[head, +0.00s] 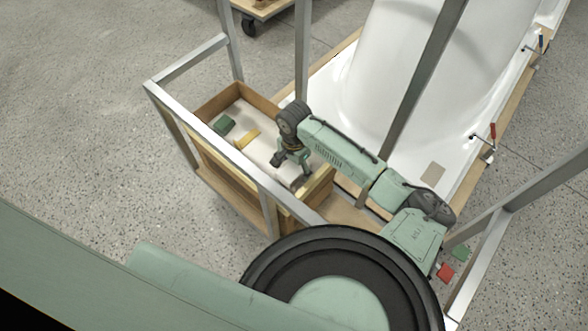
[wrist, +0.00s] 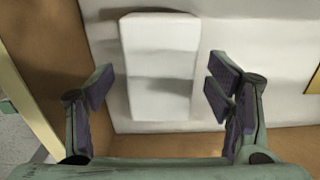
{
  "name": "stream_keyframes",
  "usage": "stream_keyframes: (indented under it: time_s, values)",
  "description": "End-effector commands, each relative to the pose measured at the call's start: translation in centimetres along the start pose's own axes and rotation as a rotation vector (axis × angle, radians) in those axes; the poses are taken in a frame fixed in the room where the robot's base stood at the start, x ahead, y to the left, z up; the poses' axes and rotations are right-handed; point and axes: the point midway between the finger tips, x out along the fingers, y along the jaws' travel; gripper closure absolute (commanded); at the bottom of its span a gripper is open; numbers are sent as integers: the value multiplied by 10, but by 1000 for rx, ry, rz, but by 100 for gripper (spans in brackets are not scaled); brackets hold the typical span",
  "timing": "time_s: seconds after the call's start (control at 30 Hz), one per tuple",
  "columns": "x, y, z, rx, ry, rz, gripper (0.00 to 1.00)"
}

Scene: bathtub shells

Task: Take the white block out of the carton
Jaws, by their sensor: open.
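The white block (wrist: 160,60) lies on the pale floor of the brown carton (wrist: 40,60), close to a carton wall, in the wrist view. My gripper (wrist: 160,88) is open, with one purple-padded finger at each side of the block and a visible gap on both sides. Whether the fingertips are down at the block's height I cannot tell. In the head view the carton (head: 262,101) stands inside a metal frame, and my gripper (head: 293,166) is over its near right end. The white block is not clearly visible there, around my gripper.
A green block (head: 224,123) and a yellow block (head: 247,139) lie in the carton's far left part. Metal posts (head: 302,50) and a near rail (head: 215,155) stand close to the arm. A white bathtub shell (head: 400,70) is to the right.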

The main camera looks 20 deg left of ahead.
Motion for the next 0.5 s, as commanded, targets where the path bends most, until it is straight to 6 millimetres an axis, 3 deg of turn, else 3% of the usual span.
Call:
stream_keyframes:
  time_s: [0.33,0.5]
  values:
    - [9,0,0,-1,0,-1,27]
    - [9,0,0,-1,0,-1,39]
